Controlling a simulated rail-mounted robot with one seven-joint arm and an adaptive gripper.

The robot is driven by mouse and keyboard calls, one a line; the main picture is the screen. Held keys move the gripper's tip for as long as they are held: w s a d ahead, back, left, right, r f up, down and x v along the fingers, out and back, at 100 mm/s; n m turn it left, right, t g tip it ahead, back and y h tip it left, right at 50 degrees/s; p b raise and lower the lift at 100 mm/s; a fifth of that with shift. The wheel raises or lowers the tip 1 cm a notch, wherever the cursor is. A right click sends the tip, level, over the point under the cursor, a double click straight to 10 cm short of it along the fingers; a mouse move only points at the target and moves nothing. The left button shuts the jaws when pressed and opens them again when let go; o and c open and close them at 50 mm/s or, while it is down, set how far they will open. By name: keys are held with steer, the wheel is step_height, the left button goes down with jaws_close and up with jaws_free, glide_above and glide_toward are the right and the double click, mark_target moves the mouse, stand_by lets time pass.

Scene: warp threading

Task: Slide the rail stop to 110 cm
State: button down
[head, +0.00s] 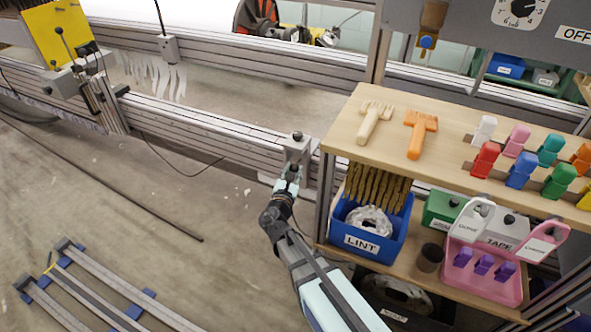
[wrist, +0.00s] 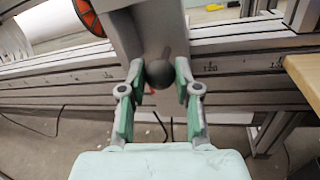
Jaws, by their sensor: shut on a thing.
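The rail stop (head: 297,150) is a grey block on the long metal rail (head: 215,122), just left of the wooden shelf. My gripper (head: 289,176) reaches it from the front. In the wrist view, the green-padded fingers of my gripper (wrist: 159,80) are shut on the stop's dark round knob (wrist: 160,68), one on each side. The stop's grey body (wrist: 145,28) rises behind the knob. A scale runs along the rail (wrist: 60,76); a mark that looks like 120 shows right of the knob. The stop hides the scale behind it, and the left numbers are too small to read.
The wooden shelf (head: 352,135) stands close right of the stop, with a blue LINT bin (head: 372,240) below its top. The rail to the left is clear up to a clamp-like fixture (head: 103,98). A thin cable (head: 185,172) hangs below the rail.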

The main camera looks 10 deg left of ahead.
steer(key=c, duration=0.8)
jaws_free()
steer(key=shift+s, duration=0.1)
steer(key=s, duration=0.7)
steer(key=s+a, duration=0.1)
steer(key=s, duration=0.3)
steer(key=shift+s+a, duration=0.1)
steer(key=shift+s, duration=0.25)
steer(key=shift+a, duration=0.15)
